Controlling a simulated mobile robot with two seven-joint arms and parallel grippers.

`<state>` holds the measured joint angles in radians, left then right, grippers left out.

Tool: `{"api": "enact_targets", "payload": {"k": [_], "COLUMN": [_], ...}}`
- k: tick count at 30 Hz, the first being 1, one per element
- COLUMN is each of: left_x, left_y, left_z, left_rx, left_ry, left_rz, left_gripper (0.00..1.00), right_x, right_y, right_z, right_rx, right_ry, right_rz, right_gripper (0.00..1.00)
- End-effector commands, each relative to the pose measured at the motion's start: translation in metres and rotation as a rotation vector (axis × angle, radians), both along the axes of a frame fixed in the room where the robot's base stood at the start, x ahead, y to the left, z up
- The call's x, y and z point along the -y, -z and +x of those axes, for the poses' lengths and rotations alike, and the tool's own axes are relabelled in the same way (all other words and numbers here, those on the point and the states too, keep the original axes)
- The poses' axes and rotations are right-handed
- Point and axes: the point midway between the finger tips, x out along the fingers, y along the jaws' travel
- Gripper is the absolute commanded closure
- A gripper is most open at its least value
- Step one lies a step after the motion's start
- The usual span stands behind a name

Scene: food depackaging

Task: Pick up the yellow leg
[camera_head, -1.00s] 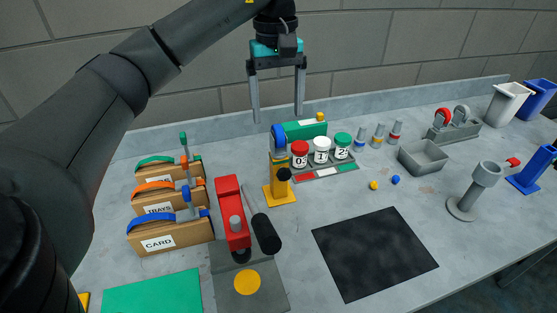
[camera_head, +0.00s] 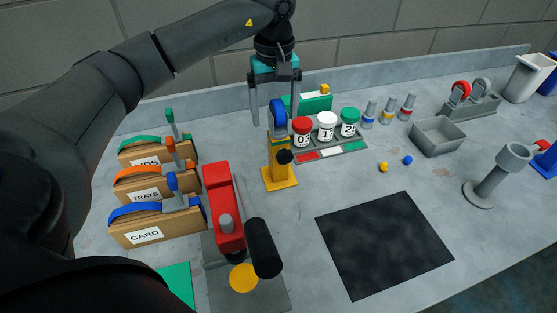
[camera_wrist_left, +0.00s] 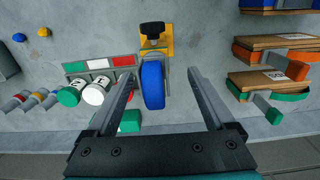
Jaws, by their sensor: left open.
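A small yellow piece (camera_head: 383,167) lies on the table beside a small blue piece (camera_head: 408,160). Both also show at the upper left in the left wrist view, the yellow one (camera_wrist_left: 43,32) and the blue one (camera_wrist_left: 19,37). A yellow upright stand (camera_head: 281,165) carries a blue roll (camera_head: 278,115). I cannot tell which yellow part is the leg. My left gripper (camera_head: 276,118) is open and empty, pointing down around the level of the roll. In the left wrist view the roll (camera_wrist_left: 152,85) shows between its fingers. My right gripper is not in view.
A red press (camera_head: 223,200) with a black handle stands in front. Labelled boxes (camera_head: 157,228) stand at left. A rack of lidded jars (camera_head: 327,127), a grey tray (camera_head: 437,136) and a grey post (camera_head: 490,182) stand at right. A black mat (camera_head: 383,245) is bare.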

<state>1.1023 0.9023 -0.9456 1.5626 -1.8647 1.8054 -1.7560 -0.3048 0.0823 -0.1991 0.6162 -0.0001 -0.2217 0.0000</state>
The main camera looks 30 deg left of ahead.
Motion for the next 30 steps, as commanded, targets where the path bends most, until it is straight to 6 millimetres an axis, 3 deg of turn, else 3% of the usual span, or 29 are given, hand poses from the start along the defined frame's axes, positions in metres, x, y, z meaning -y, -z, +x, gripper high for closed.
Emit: {"api": "enact_targets", "payload": {"k": [5,12,21,30], "left_x": [0.002,0.006,0.006,0.006], "left_y": [0.014,0.049,0.055,0.055], "left_z": [0.001,0.004,0.004,0.004], "left_rx": [-0.004,-0.003,0.000,0.000], "left_ry": [0.001,-0.001,0.000,0.000], "left_rz": [0.000,0.000,0.000,0.000], "left_gripper": [0.12,0.12,0.12,0.44], "right_x": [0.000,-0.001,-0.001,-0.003], "right_y": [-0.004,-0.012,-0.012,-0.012], "right_z": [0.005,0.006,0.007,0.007], "right_rx": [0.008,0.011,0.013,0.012], "right_ry": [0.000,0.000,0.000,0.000], "right_rz": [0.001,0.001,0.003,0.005], "right_gripper": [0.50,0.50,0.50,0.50]}}
